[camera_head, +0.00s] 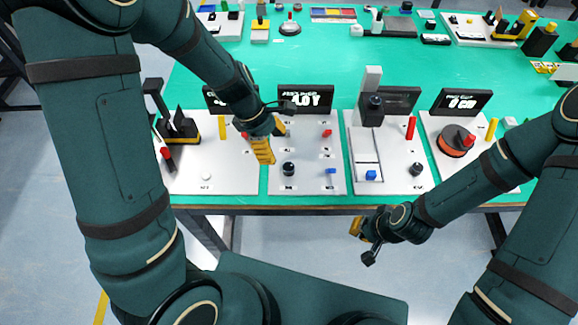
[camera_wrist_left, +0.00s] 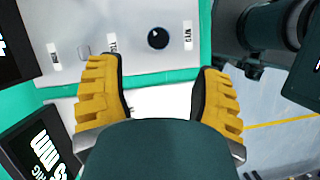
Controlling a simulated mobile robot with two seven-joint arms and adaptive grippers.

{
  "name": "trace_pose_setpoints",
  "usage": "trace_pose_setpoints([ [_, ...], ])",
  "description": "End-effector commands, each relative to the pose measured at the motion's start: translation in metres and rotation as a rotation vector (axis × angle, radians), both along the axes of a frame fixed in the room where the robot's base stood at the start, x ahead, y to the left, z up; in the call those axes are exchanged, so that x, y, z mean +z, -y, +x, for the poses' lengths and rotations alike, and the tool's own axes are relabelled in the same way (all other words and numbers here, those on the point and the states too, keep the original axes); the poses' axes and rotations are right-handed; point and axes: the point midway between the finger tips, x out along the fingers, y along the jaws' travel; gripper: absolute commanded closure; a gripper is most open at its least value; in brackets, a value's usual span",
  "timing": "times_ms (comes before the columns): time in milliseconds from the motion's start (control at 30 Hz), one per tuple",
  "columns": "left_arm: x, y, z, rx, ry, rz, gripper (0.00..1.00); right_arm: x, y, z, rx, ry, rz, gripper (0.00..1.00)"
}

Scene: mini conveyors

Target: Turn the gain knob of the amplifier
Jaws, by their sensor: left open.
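A white panel (camera_head: 308,185) with a display reading 4.0 V (camera_head: 305,100) stands at the table's front; I take it for the amplifier, but its small labels are not readable. A black round knob (camera_head: 288,168) sits near its front left. A black knob also shows just beyond the fingertips in the left wrist view (camera_wrist_left: 158,37). My left gripper (camera_head: 262,150) has yellow fingers and hangs above the panel's left edge, left of the knob and apart from it. In the wrist view it is open and empty (camera_wrist_left: 163,75). My right gripper (camera_head: 358,228) is off the table's front edge; its finger opening is unclear.
Small red (camera_head: 327,132) and blue (camera_head: 331,171) parts stand on the panel's right side. Other white panels stand left (camera_head: 215,180) and right (camera_head: 395,180), with a red-brown dial (camera_head: 452,145) further right.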

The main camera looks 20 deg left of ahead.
Motion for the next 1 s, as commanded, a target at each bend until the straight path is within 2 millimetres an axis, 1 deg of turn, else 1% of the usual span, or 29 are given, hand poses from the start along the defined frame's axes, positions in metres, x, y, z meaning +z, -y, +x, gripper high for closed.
trace_pose_setpoints([
  [33,-0.015,0.004,-0.001,0.001,-0.004,0.001,0.34,-0.008,0.000,-0.001,0.002,-0.002,0.000,1.00],
  [200,-0.046,0.017,0.000,0.000,-0.003,0.001,0.34,-0.021,0.000,-0.001,0.005,-0.003,0.001,1.00],
  [300,-0.062,0.023,0.000,-0.001,-0.003,0.001,0.34,-0.028,0.000,0.000,0.003,0.000,0.000,1.00],
  [433,-0.079,0.031,0.000,-0.001,-0.002,0.001,0.34,-0.035,0.000,0.001,0.003,0.004,-0.001,1.00],
  [633,-0.091,0.037,0.001,0.000,-0.001,0.001,0.34,-0.040,0.000,0.003,0.002,0.007,-0.001,1.00],
  [933,-0.092,0.038,0.001,-0.001,0.000,0.001,0.34,-0.039,0.000,0.003,0.001,0.008,-0.001,1.00],
  [967,-0.092,0.038,0.001,-0.001,0.000,0.001,0.32,-0.039,0.000,0.003,0.001,0.008,-0.001,1.00],
  [1000,-0.092,0.038,0.001,-0.001,0.000,0.001,0.46,-0.040,0.000,0.003,0.001,0.008,-0.001,1.00],
])
